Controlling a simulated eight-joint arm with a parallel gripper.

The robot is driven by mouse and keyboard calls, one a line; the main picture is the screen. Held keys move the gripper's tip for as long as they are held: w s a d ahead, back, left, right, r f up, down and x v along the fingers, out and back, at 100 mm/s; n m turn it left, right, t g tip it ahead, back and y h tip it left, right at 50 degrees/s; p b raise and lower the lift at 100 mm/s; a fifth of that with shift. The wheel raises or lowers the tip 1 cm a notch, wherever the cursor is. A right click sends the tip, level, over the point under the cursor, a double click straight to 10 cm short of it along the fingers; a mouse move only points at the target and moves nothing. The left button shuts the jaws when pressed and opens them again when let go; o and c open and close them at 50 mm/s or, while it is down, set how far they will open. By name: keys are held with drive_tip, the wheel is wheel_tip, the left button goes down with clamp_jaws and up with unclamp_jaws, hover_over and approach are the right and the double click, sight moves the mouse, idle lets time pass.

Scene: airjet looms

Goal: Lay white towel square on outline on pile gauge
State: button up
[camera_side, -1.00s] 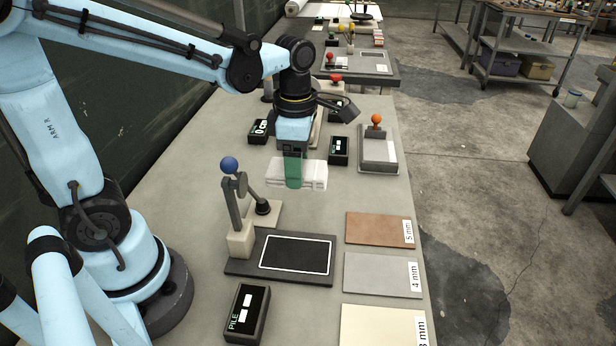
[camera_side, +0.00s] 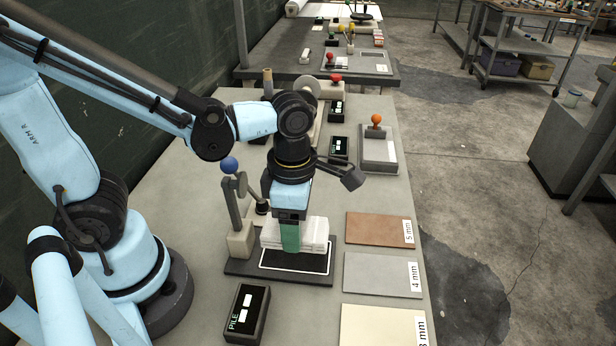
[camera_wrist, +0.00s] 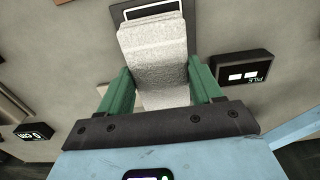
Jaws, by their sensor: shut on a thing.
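The white towel square (camera_side: 316,233) is a folded, layered piece held by my gripper (camera_side: 290,240). In the wrist view my gripper (camera_wrist: 160,92) has its green fingers on both sides of the towel square (camera_wrist: 155,52). In the side view the towel is over the back part of the pile gauge (camera_side: 240,268), a dark plate with a white outline (camera_side: 296,269). The front of the outline shows; the rest is hidden by the towel and gripper. I cannot tell whether the towel touches the plate.
A blue-knobbed lever (camera_side: 229,165) stands at the gauge's back left. The PILE display box (camera_side: 248,313) lies in front of it. Brown (camera_side: 379,229), grey (camera_side: 382,274) and cream (camera_side: 380,325) plates lie to the right. An orange-knobbed block (camera_side: 378,150) stands farther back.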

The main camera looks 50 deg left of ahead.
drive_tip(key=shift+f, duration=2.2)
drive_tip(key=shift+f, duration=0.15)
drive_tip(key=o, duration=1.1)
drive_tip(key=shift+o, duration=0.2)
drive_tip(key=shift+r, duration=0.2)
drive_tip(key=shift+r, duration=6)
